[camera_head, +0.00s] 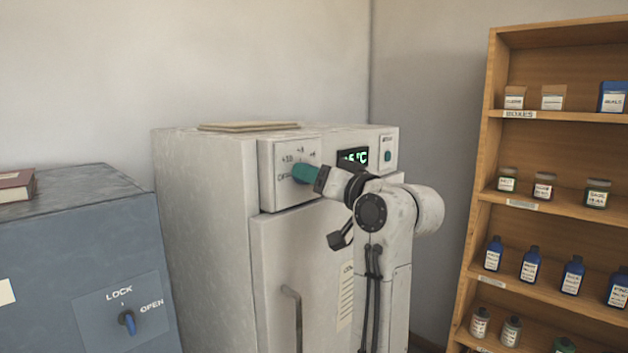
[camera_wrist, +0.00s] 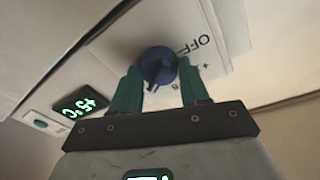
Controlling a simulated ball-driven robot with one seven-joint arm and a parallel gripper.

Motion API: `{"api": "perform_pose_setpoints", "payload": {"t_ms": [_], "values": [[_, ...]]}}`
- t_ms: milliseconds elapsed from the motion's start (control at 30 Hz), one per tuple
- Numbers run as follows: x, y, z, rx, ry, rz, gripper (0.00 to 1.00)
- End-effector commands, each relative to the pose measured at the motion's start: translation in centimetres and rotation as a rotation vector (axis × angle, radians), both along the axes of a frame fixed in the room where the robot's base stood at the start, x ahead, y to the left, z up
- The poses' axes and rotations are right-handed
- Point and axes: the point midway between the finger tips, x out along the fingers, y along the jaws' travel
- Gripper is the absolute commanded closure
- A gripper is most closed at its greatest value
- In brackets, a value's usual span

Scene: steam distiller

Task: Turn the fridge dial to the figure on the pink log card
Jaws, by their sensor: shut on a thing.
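The white fridge (camera_head: 205,200) stands in the middle of the head view. Its dial panel (camera_head: 277,152) at the top carries printed figures and OFF. My gripper (camera_head: 303,172) reaches the panel with its teal fingers and hides the dial. In the wrist view the dark blue dial (camera_wrist: 157,60) sits between the fingertips of my gripper (camera_wrist: 160,70), which is shut on it. The green display (camera_wrist: 80,103) reads +5°C; it also shows, partly covered, in the head view (camera_head: 354,156). I see no pink log card.
A blue-grey cabinet (camera_head: 70,265) with a LOCK/OPEN knob (camera_head: 127,322) stands at left, a red book (camera_head: 16,184) on top. A wooden shelf (camera_head: 545,220) with boxes, jars and bottles stands at right. A flat beige item (camera_head: 248,126) lies on the fridge.

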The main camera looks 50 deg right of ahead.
Motion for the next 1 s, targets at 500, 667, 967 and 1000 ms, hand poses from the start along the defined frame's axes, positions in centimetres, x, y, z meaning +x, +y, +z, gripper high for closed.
{"api": "perform_pose_setpoints", "payload": {"t_ms": [500, 667, 967, 1000], "values": [[-0.08, -0.15, -0.06, -0.192, -0.008, -0.003, 0.86], [-0.07, -0.14, -0.01, -0.2, -0.008, -0.004, 0.86], [-0.07, -0.13, 0.01, -0.199, -0.008, -0.004, 0.51], [-0.07, -0.13, 0.01, -0.199, -0.008, -0.003, 0.47]]}}
